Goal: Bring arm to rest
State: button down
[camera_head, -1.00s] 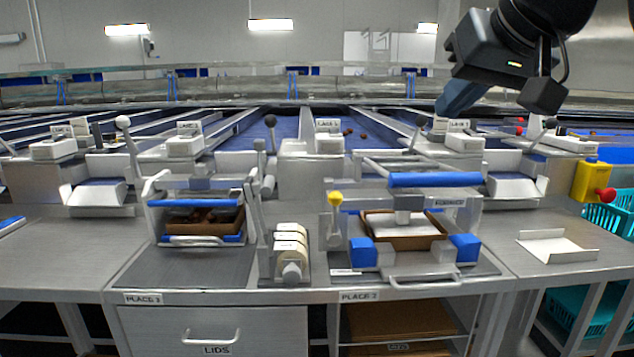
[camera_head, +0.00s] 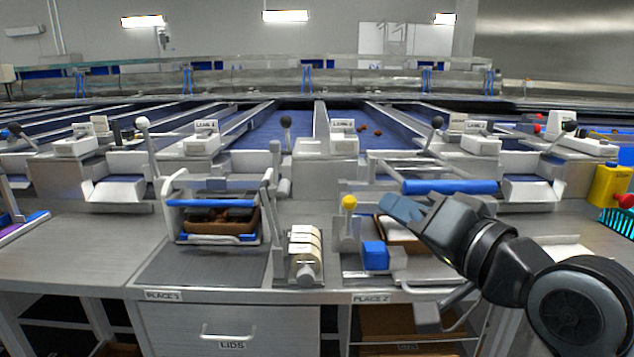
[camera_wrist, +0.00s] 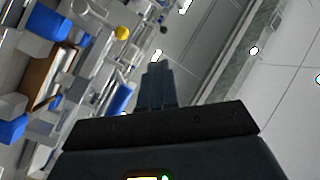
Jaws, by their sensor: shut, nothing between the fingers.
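My gripper (camera_head: 397,207) is shut and empty. In the head view it reaches in from the lower right and points left, in front of the right-hand station with the blue bar (camera_head: 455,186). My arm hides much of that station and part of its brown carton (camera_head: 398,240). In the wrist view my shut fingers (camera_wrist: 157,85) show at the middle. The station with its carton (camera_wrist: 42,78) and a yellow knob (camera_wrist: 122,33) lies at the left there, seen tilted.
A left station holds a carton of dark dates (camera_head: 228,226). A label roll stand (camera_head: 305,255) is between the stations. A white folded sheet (camera_head: 565,250) lies behind my arm on the right. A yellow box with a red button (camera_head: 608,186) is at the far right. The left counter (camera_head: 90,245) is clear.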

jog(key=s+d+f+m+t+h+p, duration=0.15)
jog(key=s+f+h, duration=0.25)
jog(key=s+f, duration=0.55)
jog(key=s+d+f+m+h+p, duration=0.1)
jog(key=s+d+f+m+h, duration=0.15)
jog(key=s+f, duration=0.75)
jog(key=s+d+r+n+g+h, duration=0.1)
jog(key=s+d+n, duration=0.2)
jog(key=s, duration=0.8)
jog(key=s+d+n+g+h+p, duration=0.1)
jog(key=s+d+n, duration=0.2)
jog(key=s, duration=0.9)
jog(key=shift+s+d+r+n, duration=0.25)
jog(key=shift+d+r+n, duration=0.1)
jog(key=shift+r+n, duration=0.05)
